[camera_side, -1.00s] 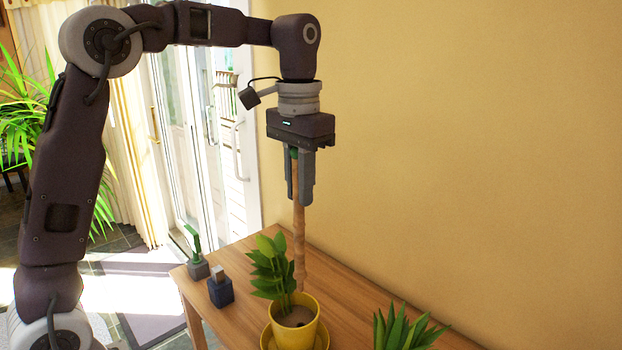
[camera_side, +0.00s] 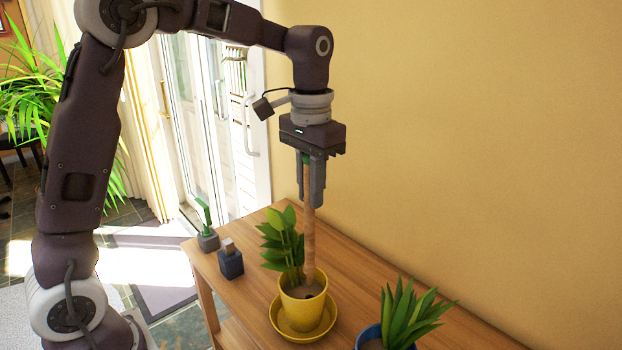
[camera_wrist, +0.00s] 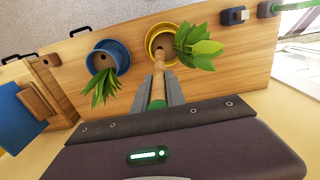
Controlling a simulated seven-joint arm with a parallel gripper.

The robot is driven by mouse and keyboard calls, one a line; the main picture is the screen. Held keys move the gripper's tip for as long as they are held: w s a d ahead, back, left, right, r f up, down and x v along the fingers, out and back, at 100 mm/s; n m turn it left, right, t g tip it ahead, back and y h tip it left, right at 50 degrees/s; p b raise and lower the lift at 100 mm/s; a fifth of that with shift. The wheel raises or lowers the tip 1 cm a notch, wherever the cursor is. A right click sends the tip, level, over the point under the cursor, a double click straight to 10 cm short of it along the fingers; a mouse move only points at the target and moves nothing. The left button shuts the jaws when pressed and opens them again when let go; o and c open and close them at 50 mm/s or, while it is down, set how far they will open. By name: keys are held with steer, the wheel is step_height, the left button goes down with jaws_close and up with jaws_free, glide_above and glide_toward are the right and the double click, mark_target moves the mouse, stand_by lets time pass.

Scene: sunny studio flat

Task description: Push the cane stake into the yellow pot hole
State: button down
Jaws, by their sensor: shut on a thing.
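The cane stake (camera_side: 309,235) is a slim tan-brown rod with a green top. My gripper (camera_side: 312,203) is shut on its upper part and holds it close to upright; the stake also shows in the wrist view (camera_wrist: 159,82). The yellow pot (camera_side: 302,308) stands on a yellow saucer (camera_side: 275,318), holding brown soil and a leafy green plant (camera_side: 280,245). The stake's lower end is over the soil, close to a dark hole (camera_side: 308,296). I cannot tell whether the tip touches the soil or has entered the hole.
A blue pot (camera_wrist: 104,56) with a spiky plant (camera_side: 408,318) stands beside the yellow pot. A small dark-blue block-like item (camera_side: 231,262) and a grey item with a green upright part (camera_side: 206,236) sit at the table's left end. Bare wooden table (camera_side: 360,280) lies behind the pots.

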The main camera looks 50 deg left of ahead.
mark_target(311, 223)
steer(key=shift+f, duration=1.9)
steer(key=shift+f, duration=0.6)
steer(key=shift+f, duration=0.55)
stand_by(0.5)
steer(key=shift+f, duration=0.6)
